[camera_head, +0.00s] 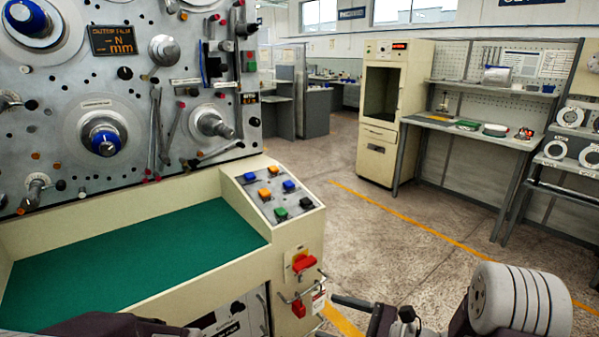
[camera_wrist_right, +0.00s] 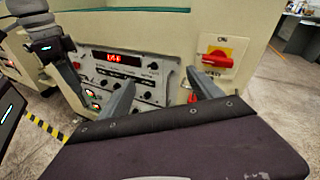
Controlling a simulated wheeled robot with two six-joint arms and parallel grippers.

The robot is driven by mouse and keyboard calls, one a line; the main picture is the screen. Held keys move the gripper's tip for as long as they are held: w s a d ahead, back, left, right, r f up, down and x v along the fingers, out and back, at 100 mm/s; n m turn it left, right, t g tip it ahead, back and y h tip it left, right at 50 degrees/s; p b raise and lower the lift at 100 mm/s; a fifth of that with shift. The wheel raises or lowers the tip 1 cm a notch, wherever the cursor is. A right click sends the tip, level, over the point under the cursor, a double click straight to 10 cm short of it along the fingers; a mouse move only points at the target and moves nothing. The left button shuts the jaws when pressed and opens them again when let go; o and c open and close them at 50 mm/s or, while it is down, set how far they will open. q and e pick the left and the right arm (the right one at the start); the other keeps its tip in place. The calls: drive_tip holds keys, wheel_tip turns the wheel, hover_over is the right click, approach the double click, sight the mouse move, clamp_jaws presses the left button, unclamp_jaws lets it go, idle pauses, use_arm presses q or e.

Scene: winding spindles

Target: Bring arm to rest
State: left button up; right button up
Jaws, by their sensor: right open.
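My right gripper (camera_head: 328,316) is at the bottom of the head view, beside the lower right corner of the winding machine. Its two fingers are apart with nothing between them. In the right wrist view its fingers (camera_wrist_right: 161,77) stand apart in front of the machine's lower panel (camera_wrist_right: 120,68). A dark part of my left arm (camera_head: 110,326) shows at the bottom edge of the head view. Part of my left arm (camera_wrist_right: 45,40) also shows at the upper left of the wrist view; its jaw opening is unclear.
The winding machine (camera_head: 105,185) fills the left, with a green mat (camera_head: 130,262) on its ledge. A red rotary switch (camera_head: 304,262) is on its front corner. A cream cabinet (camera_head: 391,150) and a workbench (camera_head: 470,132) stand farther back. Open floor (camera_head: 400,240) lies between.

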drive_tip(key=s+a+r+n+g+h+p, duration=0.2)
drive_tip(key=s+a+r+n+g+p, duration=0.1)
drive_tip(key=s+r+n+g+p, duration=0.35)
drive_tip(key=s+a+r+n+g+h+p, duration=0.25)
drive_tip(key=s+r+n+p, duration=0.35)
drive_tip(key=s, duration=0.4)
drive_tip(key=s+d+f+n+h+p, duration=0.2)
drive_tip(key=s+d+n+h+p, duration=0.15)
drive_tip(key=d+n+h, duration=0.35)
use_arm(q)
wheel_tip(320, 180, up, 17)
drive_tip(key=b, duration=0.1)
drive_tip(key=shift+r, duration=0.15)
use_arm(e)
drive_tip(key=w+d+f+n+t+h, duration=0.1)
drive_tip(key=w+d+f+t+h, duration=0.1)
drive_tip(key=w+d, duration=0.3)
drive_tip(key=d, duration=0.3)
drive_tip(key=shift+w+f, duration=0.15)
drive_tip(key=shift+w, duration=0.05)
use_arm(q)
drive_tip(key=shift+s, duration=0.1)
use_arm(e)
drive_tip(key=shift+n+h, duration=0.25)
